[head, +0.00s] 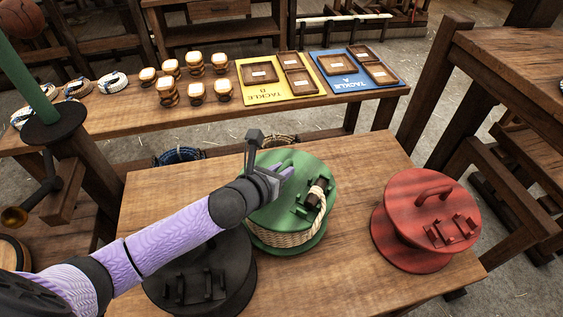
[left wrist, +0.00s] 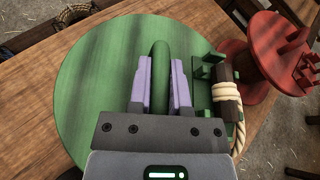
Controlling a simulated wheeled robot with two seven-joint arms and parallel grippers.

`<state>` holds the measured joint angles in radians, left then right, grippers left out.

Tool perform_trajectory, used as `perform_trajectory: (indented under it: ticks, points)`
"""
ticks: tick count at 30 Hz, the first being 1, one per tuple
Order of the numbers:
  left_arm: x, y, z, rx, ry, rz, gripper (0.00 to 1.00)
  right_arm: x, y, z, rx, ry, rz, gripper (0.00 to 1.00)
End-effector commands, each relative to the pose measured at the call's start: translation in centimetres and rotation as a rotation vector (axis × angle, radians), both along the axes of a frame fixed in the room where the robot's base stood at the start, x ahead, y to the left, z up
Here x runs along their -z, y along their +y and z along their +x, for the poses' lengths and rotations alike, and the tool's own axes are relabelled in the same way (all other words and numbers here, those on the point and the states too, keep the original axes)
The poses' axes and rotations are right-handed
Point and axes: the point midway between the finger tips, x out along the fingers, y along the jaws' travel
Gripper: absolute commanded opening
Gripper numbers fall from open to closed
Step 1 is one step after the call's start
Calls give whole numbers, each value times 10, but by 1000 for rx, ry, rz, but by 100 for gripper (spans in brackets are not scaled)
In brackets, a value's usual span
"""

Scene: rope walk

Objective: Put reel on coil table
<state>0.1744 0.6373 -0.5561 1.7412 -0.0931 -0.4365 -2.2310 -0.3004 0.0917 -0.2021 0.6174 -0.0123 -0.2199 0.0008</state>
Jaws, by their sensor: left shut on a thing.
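A green reel (head: 310,172) wound with pale rope stands upright on a wooden table (head: 375,160) in the head view. My left gripper (head: 284,172) reaches it from the left and is shut on the handle on its top. In the left wrist view the green handle (left wrist: 160,75) stands between the two purple fingers, over the reel's round green top (left wrist: 95,75). A dark toggle tied with rope (head: 316,194) sits in a bracket on the reel's top. My right gripper is not in view.
A red reel (head: 405,200) stands to the right and a black reel (head: 205,285) to the left, partly behind my arm. A back bench holds several rope-topped wooden pieces (head: 194,65), a yellow mat (head: 262,92) and a blue mat (head: 335,82) with trays. Bare tabletop lies between the green and red reels.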

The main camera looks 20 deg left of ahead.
Motion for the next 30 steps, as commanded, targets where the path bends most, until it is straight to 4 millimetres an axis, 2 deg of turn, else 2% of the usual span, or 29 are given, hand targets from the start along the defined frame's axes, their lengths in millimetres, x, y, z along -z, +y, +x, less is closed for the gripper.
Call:
perform_trajectory:
  ticks: [1, 3, 14, 15, 19, 28, 30]
  points:
    - [12, 0, 1, 0, -3, -3, 0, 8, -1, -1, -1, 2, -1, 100]
    - [22, 0, 1, -1, -2, -4, 0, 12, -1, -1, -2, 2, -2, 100]
    - [24, 0, 1, 1, -5, -2, 0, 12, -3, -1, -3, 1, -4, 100]
    - [25, 0, 0, 0, 2, 0, 32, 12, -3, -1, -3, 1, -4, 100]
    - [25, 0, 0, 0, 1, 0, 59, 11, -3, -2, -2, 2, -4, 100]
    - [22, 0, 0, 0, 0, 0, 59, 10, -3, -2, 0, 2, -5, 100]
    - [20, 2, -6, 1, 3, 1, 59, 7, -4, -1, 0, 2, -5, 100]
